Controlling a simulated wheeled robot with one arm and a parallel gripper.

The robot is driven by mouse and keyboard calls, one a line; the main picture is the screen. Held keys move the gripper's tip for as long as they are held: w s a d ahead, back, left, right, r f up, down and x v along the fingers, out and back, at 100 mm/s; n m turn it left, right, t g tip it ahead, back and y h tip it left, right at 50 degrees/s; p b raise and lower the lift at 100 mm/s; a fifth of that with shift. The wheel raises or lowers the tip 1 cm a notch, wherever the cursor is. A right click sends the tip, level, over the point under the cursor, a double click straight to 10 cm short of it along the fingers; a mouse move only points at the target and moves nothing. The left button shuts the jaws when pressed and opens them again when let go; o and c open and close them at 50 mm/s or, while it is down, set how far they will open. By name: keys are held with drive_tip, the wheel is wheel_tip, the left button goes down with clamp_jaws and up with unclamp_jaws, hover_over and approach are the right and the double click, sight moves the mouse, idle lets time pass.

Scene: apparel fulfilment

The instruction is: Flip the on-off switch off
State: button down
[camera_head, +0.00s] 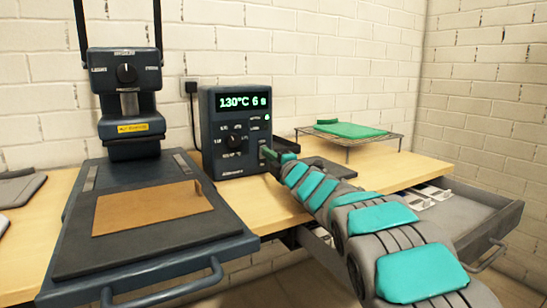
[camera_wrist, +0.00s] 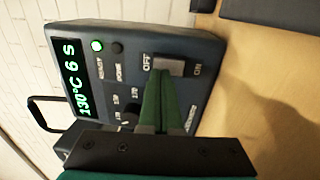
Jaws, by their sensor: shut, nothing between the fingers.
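The control box (camera_head: 226,165) stands on the bench against the wall, its display (camera_head: 243,101) lit with "130°C 6 s". In the wrist view the grey on-off rocker switch (camera_wrist: 174,66) sits on the box's face, between the labels OFF and ON. My gripper (camera_wrist: 159,76) is shut and empty, its green fingertips right at the switch, towards the OFF side. I cannot tell whether they touch it. The fingers cover part of the switch. A green light (camera_wrist: 96,46) on the box is lit. In the head view my gripper (camera_head: 267,153) reaches the box's lower right.
A heat press (camera_head: 125,75) with a brown piece (camera_head: 150,208) on its lower plate stands left of the box. A wire rack (camera_head: 350,139) with green cloth (camera_head: 348,130) stands at the right. An open drawer (camera_head: 480,215) juts out below the bench.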

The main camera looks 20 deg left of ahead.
drive_tip(key=shift+w+a, duration=0.25)
idle(0.3)
drive_tip(key=shift+w+a+r, duration=0.1)
drive_tip(key=shift+r, duration=0.1)
drive_tip(key=shift+s+d, duration=0.35)
drive_tip(key=r+b+v, duration=0.1)
drive_tip(key=r+v, duration=0.2)
drive_tip(key=v, duration=0.9)
drive_tip(key=shift+s+d+b, duration=0.3)
drive_tip(key=shift+s+d, duration=0.05)
drive_tip(key=shift+d, duration=0.05)
